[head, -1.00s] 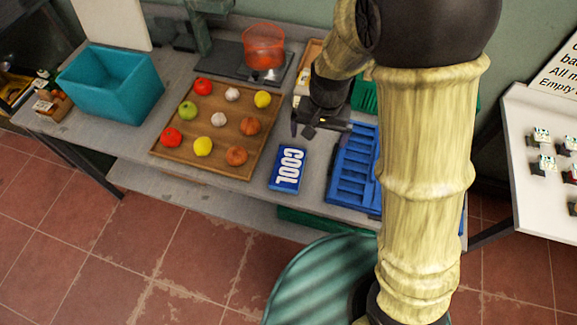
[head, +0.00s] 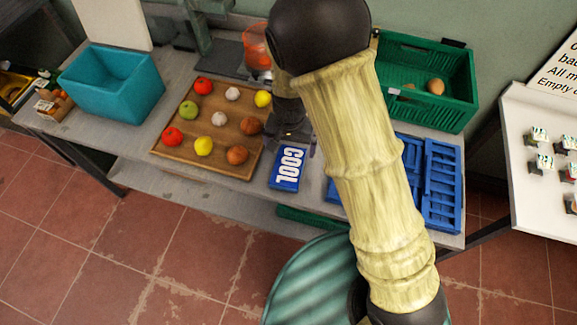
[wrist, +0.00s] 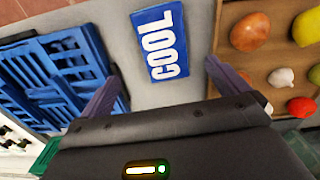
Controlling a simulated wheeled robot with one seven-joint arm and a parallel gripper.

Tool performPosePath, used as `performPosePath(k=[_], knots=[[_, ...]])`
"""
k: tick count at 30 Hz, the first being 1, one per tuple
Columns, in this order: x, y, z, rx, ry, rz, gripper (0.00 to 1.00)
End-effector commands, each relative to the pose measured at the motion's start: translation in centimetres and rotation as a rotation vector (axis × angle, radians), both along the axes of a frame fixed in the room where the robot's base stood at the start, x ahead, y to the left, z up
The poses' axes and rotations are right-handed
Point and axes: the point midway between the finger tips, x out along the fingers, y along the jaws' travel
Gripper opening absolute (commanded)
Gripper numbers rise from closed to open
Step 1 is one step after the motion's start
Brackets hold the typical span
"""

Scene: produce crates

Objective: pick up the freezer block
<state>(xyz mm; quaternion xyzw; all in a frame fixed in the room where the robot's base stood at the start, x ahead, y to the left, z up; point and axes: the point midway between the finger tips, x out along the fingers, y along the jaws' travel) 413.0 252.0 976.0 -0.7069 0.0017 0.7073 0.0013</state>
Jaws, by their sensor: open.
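In the wrist view the freezer block (wrist: 160,42) lies flat ahead of my gripper (wrist: 160,82), roughly centred between the two fingers. The fingers are spread wide with nothing between them, and the block is beyond their tips. In the head view my gripper (head: 293,140) is partly hidden by my arm, close behind the block's far end.
A wooden tray (head: 165,148) of several fruits and vegetables is left of the block. The blue folded crate (head: 442,185) is to the right, partly behind my arm. A green crate (head: 425,115) stands behind it. A teal bin (head: 110,85) is far left.

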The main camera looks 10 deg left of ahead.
Motion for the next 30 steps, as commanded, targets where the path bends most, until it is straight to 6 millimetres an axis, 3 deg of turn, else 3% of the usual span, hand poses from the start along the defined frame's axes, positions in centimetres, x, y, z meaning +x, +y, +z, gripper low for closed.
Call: performPosePath(k=[12,30], knots=[[0.0,0.0,-6.5,-0.001,0.002,0.000,1.00],[0.3,0.2,-8.2,-0.001,0.001,0.001,1.00]])
